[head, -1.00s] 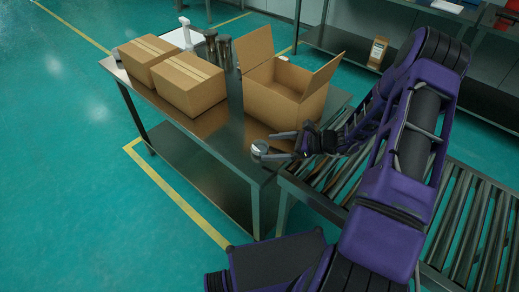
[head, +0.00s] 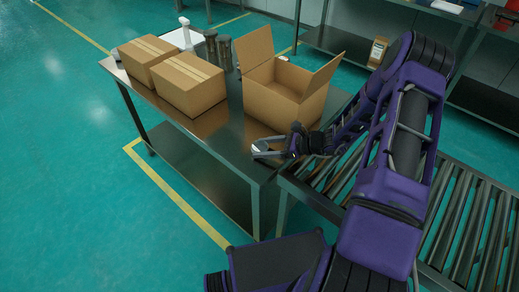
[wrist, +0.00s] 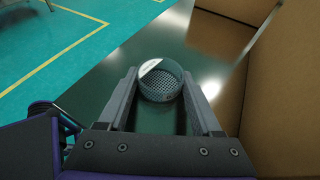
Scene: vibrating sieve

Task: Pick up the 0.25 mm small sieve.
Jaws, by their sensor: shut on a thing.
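The small sieve (wrist: 161,82) is a short, round, silvery cup with a perforated mesh bottom. In the wrist view it sits between the two fingers of my gripper (wrist: 160,100), with a finger against each side. In the head view the sieve (head: 261,148) shows at the near corner of the steel table, partly hidden by my gripper (head: 268,148), which is shut on it. I cannot read a mesh size on it. I cannot tell whether it rests on the table or is just above it.
An open cardboard box (head: 285,95) stands on the steel table (head: 215,130) right beside my gripper. Two closed boxes (head: 190,84) stand farther left, with dark cylinders (head: 224,50) behind. A roller conveyor (head: 455,215) lies to the right under my arm.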

